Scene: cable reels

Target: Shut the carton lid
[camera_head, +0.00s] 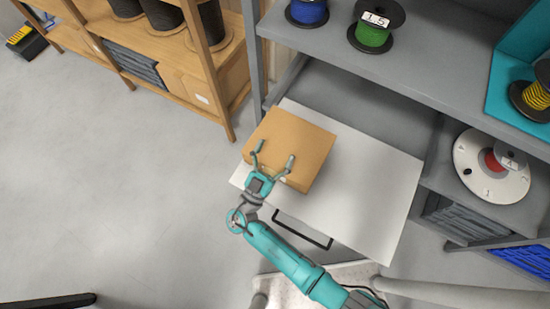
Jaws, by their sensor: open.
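The carton (309,147) is a tan box on a white sheet or board. Its top face looks flat and unbroken, and the lid appears to lie down over the box. I cannot tell whether the lid sits fully flush, as my arm hides part of the near edge. My gripper (274,154) is open, with its two fingers spread over the carton's near left part. Nothing shows between the fingers. I cannot tell from this view whether the fingertips touch the carton.
The white board (370,190) extends right of the carton, and its right part is bare. A black handle (302,229) is in front. A grey shelf (430,60) behind carries a blue reel (307,11) and a green reel (374,33). Open floor lies left.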

